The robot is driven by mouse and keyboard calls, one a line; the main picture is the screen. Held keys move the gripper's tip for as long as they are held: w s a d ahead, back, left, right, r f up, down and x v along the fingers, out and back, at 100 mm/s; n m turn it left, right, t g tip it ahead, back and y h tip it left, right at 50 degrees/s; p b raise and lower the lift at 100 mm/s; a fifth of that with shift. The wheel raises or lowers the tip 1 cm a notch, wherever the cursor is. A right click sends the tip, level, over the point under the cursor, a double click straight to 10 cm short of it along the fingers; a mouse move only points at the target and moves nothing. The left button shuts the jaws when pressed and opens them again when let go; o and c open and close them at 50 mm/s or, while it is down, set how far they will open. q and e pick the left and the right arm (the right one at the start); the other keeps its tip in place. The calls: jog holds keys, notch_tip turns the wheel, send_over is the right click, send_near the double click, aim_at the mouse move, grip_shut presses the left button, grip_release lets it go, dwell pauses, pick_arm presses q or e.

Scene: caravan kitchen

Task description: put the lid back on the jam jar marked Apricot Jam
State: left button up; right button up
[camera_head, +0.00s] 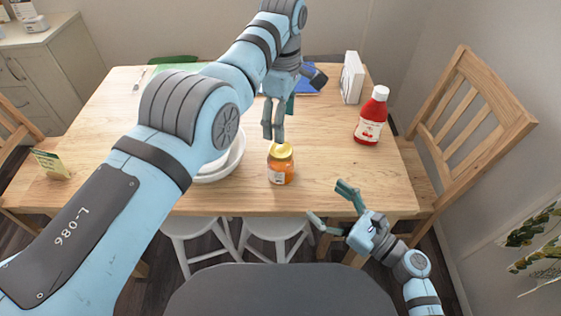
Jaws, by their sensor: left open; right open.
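An orange jam jar (279,174) stands upright near the table's front edge, with a pale label too small to read. A gold lid (281,151) sits on top of its mouth and looks about level; I cannot tell whether it is screwed tight. My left gripper (273,135) is open and points down, just above and slightly left of the lid in the picture. I cannot tell whether its fingers touch the lid. My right gripper (333,205) is open and empty, in front of the table edge, to the right of the jar.
White bowls (229,165) stand left of the jar, partly hidden by my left arm. A red bottle (371,118) and a white upright box (352,77) stand on the right. A small card (52,164) is far left. The wooden table (330,150) is clear right of the jar.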

pick_arm(q)
jog(key=shift+w+f, duration=0.25)
jog(key=shift+f, duration=0.1)
pick_arm(e)
send_near(290, 172)
jog(key=shift+x, duration=1.15)
pick_arm(q)
jog(key=shift+s+a+r, duration=0.1)
jog(key=shift+s+r, duration=0.05)
jog(key=shift+s, duration=0.05)
pick_arm(e)
jog(key=x, duration=0.9)
jog(key=shift+w+a, duration=0.2)
jog(key=shift+w, duration=0.15)
